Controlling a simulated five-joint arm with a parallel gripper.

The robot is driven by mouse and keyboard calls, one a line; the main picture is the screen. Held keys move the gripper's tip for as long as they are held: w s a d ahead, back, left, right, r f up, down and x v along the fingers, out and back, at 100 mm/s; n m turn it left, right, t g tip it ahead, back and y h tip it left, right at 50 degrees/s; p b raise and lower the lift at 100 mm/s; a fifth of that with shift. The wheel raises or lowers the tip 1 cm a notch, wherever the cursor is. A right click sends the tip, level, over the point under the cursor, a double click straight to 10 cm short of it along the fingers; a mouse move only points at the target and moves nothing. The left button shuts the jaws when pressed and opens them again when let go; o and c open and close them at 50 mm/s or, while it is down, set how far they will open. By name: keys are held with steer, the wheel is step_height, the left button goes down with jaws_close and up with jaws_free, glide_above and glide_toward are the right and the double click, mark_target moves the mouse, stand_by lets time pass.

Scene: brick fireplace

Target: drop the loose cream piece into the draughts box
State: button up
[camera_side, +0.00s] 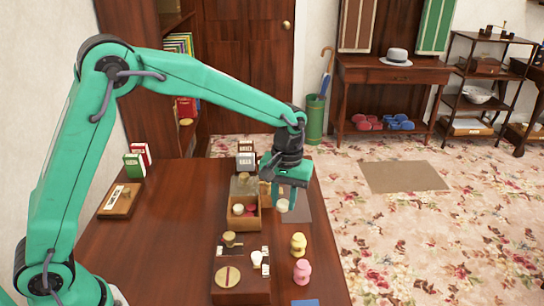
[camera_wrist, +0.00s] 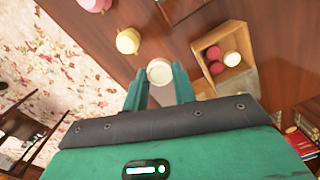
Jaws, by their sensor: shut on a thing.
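The cream piece (camera_side: 282,206) is a round disc held between the fingertips of my gripper (camera_side: 283,204). In the wrist view the cream piece (camera_wrist: 160,71) sits between the two green fingers of my gripper (camera_wrist: 162,80), which are shut on it. The draughts box (camera_side: 243,224) is an open wooden box on the table, just left of the held piece in the side view. In the wrist view the draughts box (camera_wrist: 240,78) lies to the right of the piece and holds red pieces and one cream piece. The held piece is beside the box, not over it.
A yellow figure (camera_side: 298,244) and a pink figure (camera_side: 302,271) stand in front of the held piece. A wooden tray (camera_side: 240,292) with a stamp and a round disc is in front of the box. Small boxes (camera_side: 245,161) stand behind. The table's left middle is clear.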

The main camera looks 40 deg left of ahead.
steer(key=s+a, duration=0.1)
steer(key=a, duration=1)
steer(key=shift+s+f, duration=0.1)
steer(key=shift+f, duration=2.95)
steer(key=o, duration=1)
steer(key=shift+r, duration=0.1)
